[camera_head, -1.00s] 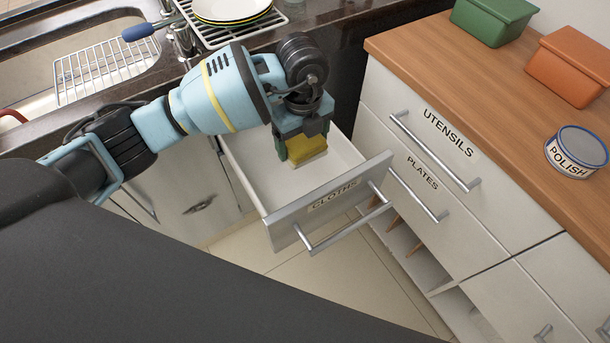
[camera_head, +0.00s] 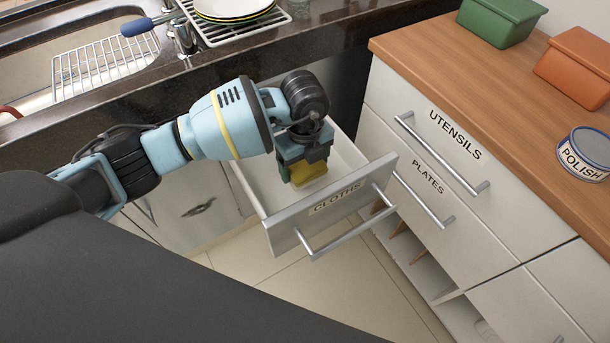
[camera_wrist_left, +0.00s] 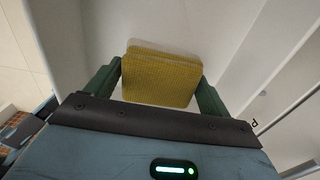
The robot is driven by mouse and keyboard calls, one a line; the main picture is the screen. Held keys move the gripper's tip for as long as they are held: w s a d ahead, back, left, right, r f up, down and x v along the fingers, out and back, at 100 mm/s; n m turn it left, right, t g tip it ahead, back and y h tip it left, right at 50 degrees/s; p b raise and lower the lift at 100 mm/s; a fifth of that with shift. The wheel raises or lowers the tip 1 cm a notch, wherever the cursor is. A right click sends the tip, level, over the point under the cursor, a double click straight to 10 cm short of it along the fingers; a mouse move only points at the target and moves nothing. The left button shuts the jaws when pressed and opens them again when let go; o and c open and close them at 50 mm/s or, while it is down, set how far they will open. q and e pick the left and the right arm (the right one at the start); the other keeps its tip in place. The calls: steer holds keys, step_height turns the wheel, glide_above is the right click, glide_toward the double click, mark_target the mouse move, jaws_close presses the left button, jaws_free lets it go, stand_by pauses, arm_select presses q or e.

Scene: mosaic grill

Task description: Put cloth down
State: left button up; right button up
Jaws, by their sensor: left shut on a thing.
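A yellow folded cloth (camera_head: 307,172) is held between the green fingers of my left gripper (camera_head: 304,168), inside the open drawer labelled CLOTHS (camera_head: 338,207). In the left wrist view the cloth (camera_wrist_left: 160,77) sits between both fingers of the gripper (camera_wrist_left: 160,88), with the pale drawer interior around it. Whether the cloth touches the drawer floor I cannot tell. The inside of the drawer looks otherwise empty where it shows. My right gripper is not in view.
The wooden counter (camera_head: 430,50) at right holds a green container (camera_head: 500,20), an orange container (camera_head: 575,67) and a POLISH tin (camera_head: 585,154). The UTENSILS (camera_head: 440,150) and PLATES (camera_head: 425,200) drawers are shut. A sink with a wire rack (camera_head: 105,65) and stacked plates (camera_head: 235,8) are at the back left.

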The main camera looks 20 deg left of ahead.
mark_target(305, 176)
arm_select(q)
steer(key=shift+f, duration=2.45)
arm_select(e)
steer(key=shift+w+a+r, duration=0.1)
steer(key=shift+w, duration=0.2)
arm_select(q)
steer(key=shift+f, duration=0.15)
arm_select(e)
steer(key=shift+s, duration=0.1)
arm_select(q)
steer(key=o, duration=0.9)
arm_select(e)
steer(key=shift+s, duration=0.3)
